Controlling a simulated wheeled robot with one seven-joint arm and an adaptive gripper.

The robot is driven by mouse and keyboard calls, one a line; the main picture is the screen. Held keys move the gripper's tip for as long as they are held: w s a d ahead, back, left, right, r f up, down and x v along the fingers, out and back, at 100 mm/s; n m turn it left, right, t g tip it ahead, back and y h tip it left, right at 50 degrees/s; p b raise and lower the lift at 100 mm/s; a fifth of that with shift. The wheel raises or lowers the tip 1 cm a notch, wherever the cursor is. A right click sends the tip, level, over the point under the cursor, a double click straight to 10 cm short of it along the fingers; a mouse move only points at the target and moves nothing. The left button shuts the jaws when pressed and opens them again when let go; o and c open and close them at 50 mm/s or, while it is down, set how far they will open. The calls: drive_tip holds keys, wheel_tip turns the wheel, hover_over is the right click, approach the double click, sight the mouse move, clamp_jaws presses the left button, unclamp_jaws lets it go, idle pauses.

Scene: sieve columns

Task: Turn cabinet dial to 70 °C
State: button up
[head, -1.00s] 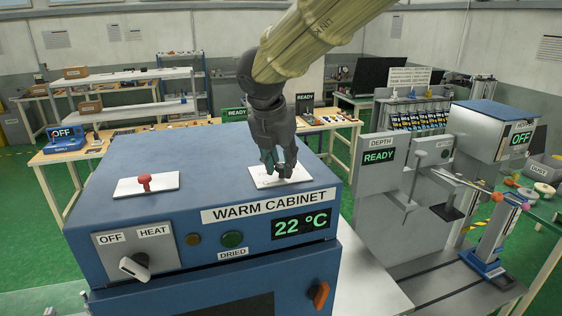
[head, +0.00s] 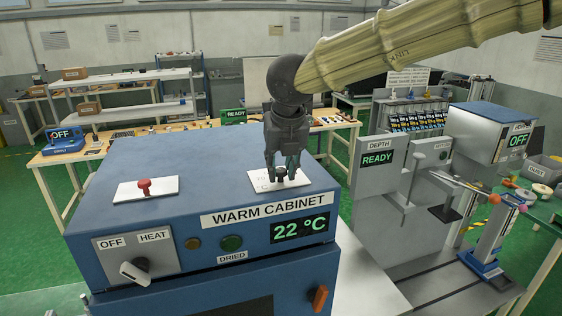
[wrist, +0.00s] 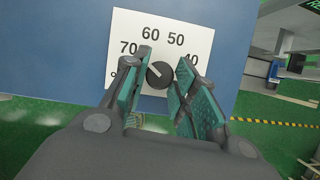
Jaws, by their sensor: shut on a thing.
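The warm cabinet (head: 190,177) is a blue box whose display (head: 300,228) reads 22 °C. On its top lies a white dial plate (head: 301,182). In the wrist view the plate (wrist: 195,33) shows 70, 60, 50 and 40 around a dark round dial (wrist: 160,75). A light line on the dial points up-left, toward the 70 side; its exact reading is unclear. My gripper (head: 282,177) points down over the plate, its teal fingers on either side of the dial and shut on it. The fingers partly hide the 70 and 40.
A red knob (head: 144,187) on a white plate stands on the cabinet top at left. The front has an OFF/HEAT switch (head: 135,271) and an orange handle (head: 319,298). A grey depth station (head: 378,178) stands close at right.

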drive_tip(key=shift+r+n+p, duration=0.1)
drive_tip(key=shift+n+p, duration=0.2)
drive_tip(key=shift+n, duration=0.2)
drive_tip(key=o, duration=1)
drive_tip(key=v, duration=1.2)
drive_tip(key=shift+w+d, duration=0.1)
drive_tip(key=shift+d, duration=0.25)
